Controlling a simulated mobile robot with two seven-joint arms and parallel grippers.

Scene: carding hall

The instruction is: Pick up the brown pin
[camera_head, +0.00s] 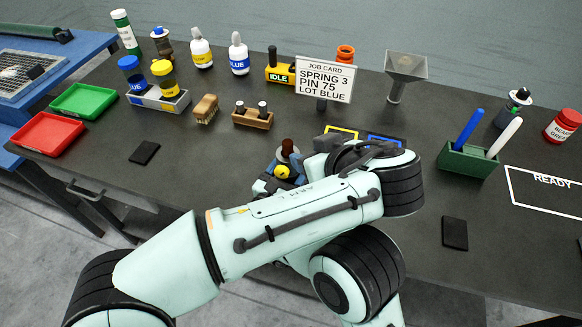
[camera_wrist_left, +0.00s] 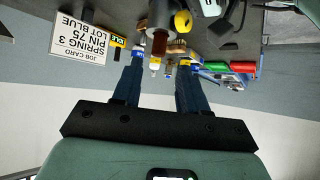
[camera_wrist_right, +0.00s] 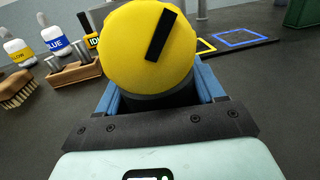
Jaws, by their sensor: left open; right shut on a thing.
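The brown pin (camera_head: 288,147) stands roughly upright near the table's middle, just behind a yellow round knob (camera_head: 282,171). In the left wrist view the pin (camera_wrist_left: 160,42) appears upside down, between and beyond the fingertips of my left gripper (camera_wrist_left: 161,62), which is open. I cannot tell whether the fingers touch it. My right gripper (camera_wrist_right: 158,95) is shut on the yellow knob (camera_wrist_right: 150,48), which bears a black bar and fills the space before its camera. My left arm hides the table around the pin's right side and most of my right arm.
The job card (camera_head: 324,79) stands behind, reading spring 3, pin 75, lot blue. A wooden block (camera_head: 253,119) and brush (camera_head: 205,108) lie left of the pin. Blue and yellow outlined squares (camera_head: 384,139) lie behind my left arm. A green holder (camera_head: 467,161) stands right.

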